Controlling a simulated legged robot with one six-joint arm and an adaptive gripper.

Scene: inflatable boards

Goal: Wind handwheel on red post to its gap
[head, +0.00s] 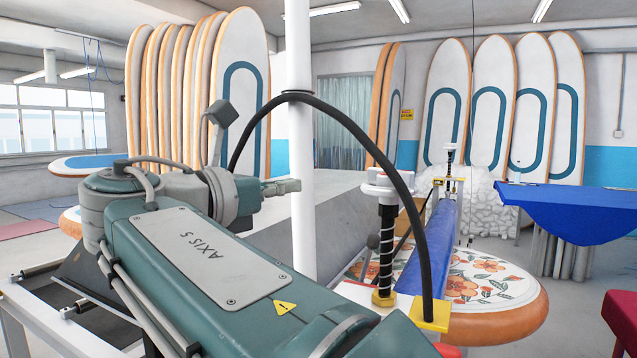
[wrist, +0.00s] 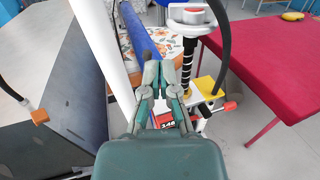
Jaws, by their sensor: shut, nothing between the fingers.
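A white handwheel (head: 385,190) sits on top of a black-and-white threaded post (head: 386,245) with a yellow foot (head: 383,299) in the head view. Red parts show low down, including a red block marked 146 (wrist: 166,122), partly hidden by my gripper. My gripper (wrist: 158,66) is shut and empty, left of the post and apart from the handwheel. In the head view my gripper (head: 292,186) points right, left of the white pole. The wheel's gap cannot be made out.
A white pole (head: 299,140) stands between my wrist and the post. A black hose (head: 405,190) arches over the post. A second, smaller wheel (head: 450,148) stands behind, along a blue roller (head: 430,245). A flowered board (head: 500,290) lies below. A red table (wrist: 270,60) is at right.

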